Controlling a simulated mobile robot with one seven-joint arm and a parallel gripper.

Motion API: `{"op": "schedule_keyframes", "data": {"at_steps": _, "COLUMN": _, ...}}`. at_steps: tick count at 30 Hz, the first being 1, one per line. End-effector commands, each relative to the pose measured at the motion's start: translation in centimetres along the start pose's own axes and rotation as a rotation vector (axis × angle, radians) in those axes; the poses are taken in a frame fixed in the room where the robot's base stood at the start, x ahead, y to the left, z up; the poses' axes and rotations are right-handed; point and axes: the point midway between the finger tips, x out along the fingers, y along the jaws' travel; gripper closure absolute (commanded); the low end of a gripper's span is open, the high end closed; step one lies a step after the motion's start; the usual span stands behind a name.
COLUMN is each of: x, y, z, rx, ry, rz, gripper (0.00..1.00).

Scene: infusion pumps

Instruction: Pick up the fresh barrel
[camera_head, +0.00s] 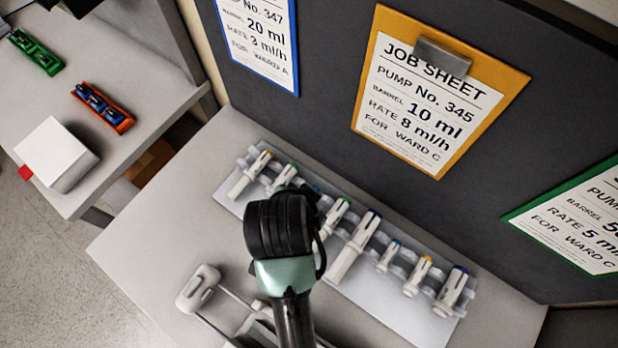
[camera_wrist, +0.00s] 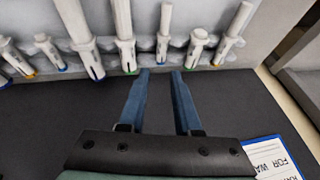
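Several white barrels with coloured ends lie side by side in a pale notched rack (camera_wrist: 75,58) on the bench; the frames do not show which is the fresh one. My gripper (camera_wrist: 160,73) is open and empty, with its two blue fingers pointing at the rack. A thin blue-ended barrel (camera_wrist: 165,30) lies just beyond the fingertips, roughly in line with the gap. A green-ended barrel (camera_wrist: 198,42) is right of it and a larger green-ended one (camera_wrist: 123,30) left. In the head view my wrist hides the fingers and part of the rack (camera_head: 398,312).
An orange-framed job sheet (camera_head: 420,98) on the dark panel reads pump 345, 10 ml, 8 ml/h. Blue-framed (camera_head: 262,38) and green-framed (camera_head: 580,222) sheets flank it. A white-handled object (camera_head: 198,287) lies at the bench front. A side table holds a white box (camera_head: 57,155) and coloured holders (camera_head: 103,107).

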Motion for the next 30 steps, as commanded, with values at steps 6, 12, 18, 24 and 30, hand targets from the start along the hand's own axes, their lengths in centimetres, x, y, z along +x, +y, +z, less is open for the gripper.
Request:
{"op": "schedule_keyframes", "data": {"at_steps": 6, "x": 4.1, "y": 0.0, "z": 0.0, "rx": -0.001, "ry": -0.001, "rz": 0.0, "gripper": 0.68}}
{"op": "schedule_keyframes", "data": {"at_steps": 12, "x": 6.3, "y": -0.2, "z": -0.1, "rx": -0.001, "ry": 0.003, "rz": -0.004, "gripper": 0.68}}
{"op": "schedule_keyframes", "data": {"at_steps": 18, "x": 7.3, "y": -0.2, "z": -0.2, "rx": -0.002, "ry": 0.002, "rz": -0.004, "gripper": 0.68}}
{"op": "schedule_keyframes", "data": {"at_steps": 24, "x": 9.7, "y": -0.4, "z": -0.3, "rx": -0.002, "ry": 0.002, "rz": -0.004, "gripper": 0.68}}
{"op": "schedule_keyframes", "data": {"at_steps": 30, "x": 11.6, "y": -0.4, "z": -0.3, "rx": -0.002, "ry": 0.003, "rz": -0.005, "gripper": 0.68}}
